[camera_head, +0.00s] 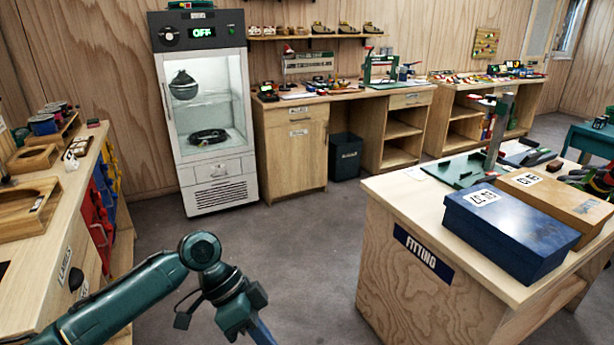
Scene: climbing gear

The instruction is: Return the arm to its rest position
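My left arm (130,300) is dark green and comes in from the lower left. It bends at a round joint (200,250) and then points down toward the bottom edge. The far end of this arm, my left gripper (245,312), is low in the picture over the grey floor. A narrow blue piece runs from it off the bottom edge. Its fingertips cannot be made out, and I cannot tell whether it holds anything. My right arm and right gripper do not show.
The fitting bench (405,295) stands at right, with a blue box (510,232) and a tan box (555,205) on it. A left counter (55,235) holds wooden trays. A glass-door cabinet (205,110) reads OFF. Open floor (300,235) lies between.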

